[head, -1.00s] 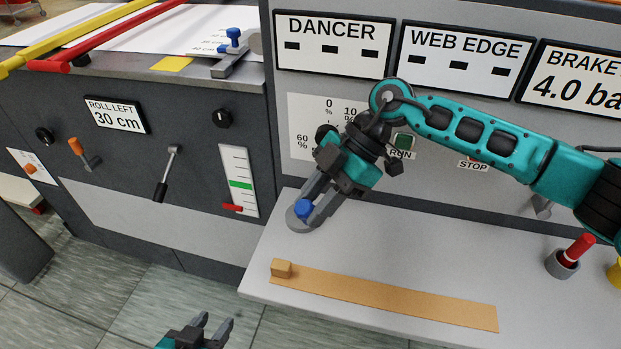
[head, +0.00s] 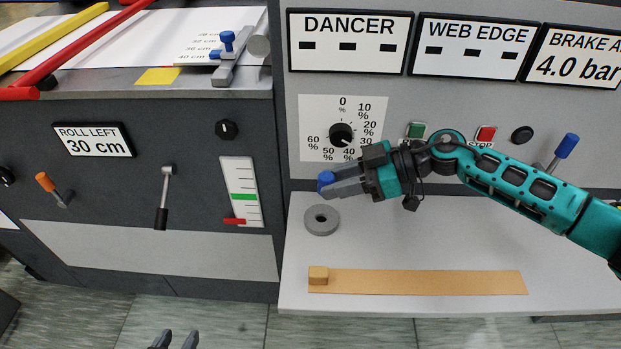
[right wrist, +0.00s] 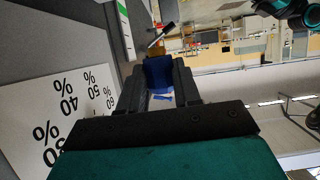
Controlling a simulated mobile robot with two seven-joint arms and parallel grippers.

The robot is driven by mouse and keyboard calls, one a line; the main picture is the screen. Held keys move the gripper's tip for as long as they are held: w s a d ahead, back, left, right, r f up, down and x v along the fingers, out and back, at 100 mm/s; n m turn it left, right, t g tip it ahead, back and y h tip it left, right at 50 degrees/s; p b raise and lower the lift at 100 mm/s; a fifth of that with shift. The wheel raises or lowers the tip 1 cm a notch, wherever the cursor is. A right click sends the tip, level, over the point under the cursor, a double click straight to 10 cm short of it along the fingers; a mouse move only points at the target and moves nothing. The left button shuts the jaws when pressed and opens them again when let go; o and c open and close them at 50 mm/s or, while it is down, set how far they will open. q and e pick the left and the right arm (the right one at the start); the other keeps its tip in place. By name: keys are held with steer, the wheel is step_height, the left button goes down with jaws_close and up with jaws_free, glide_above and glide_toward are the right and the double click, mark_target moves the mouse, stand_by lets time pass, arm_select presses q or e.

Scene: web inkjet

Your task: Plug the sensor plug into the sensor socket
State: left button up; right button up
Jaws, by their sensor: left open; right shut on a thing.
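My right gripper (head: 342,186) is shut on the blue sensor plug (head: 326,182), which sticks out of the fingertips toward the left. The plug is held above the light shelf, over a grey ring (head: 321,220) with a dark hole in its middle. In the right wrist view the plug (right wrist: 158,74) sits between the two dark fingers. My left gripper (head: 174,341) is open and empty at the bottom edge of the head view.
A black knob (head: 341,134) with a percent dial is on the panel behind my right gripper. A tan strip (head: 430,283) with a small block lies on the shelf. A lever (head: 163,195) and a grey guide bar (head: 238,60) with blue parts are to the left.

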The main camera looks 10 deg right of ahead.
steer(key=shift+w+a, duration=0.15)
steer(key=shift+a, duration=0.25)
arm_select(q)
steer(key=shift+w+a, duration=0.1)
steer(key=shift+a, duration=0.35)
steer(key=shift+d, duration=0.1)
arm_select(e)
steer(key=shift+d, duration=0.1)
steer(key=shift+r+p, duration=0.2)
steer(key=shift+p, duration=0.25)
steer(key=shift+f, duration=0.15)
step_height(320, 180, down, 3)
steer(key=shift+b, duration=0.6)
steer(key=shift+f+b, duration=0.35)
steer(key=shift+f, duration=1.05)
arm_select(q)
steer(key=shift+w+d+f, duration=0.2)
steer(key=shift+d+f, duration=0.05)
steer(key=shift+d, duration=0.05)
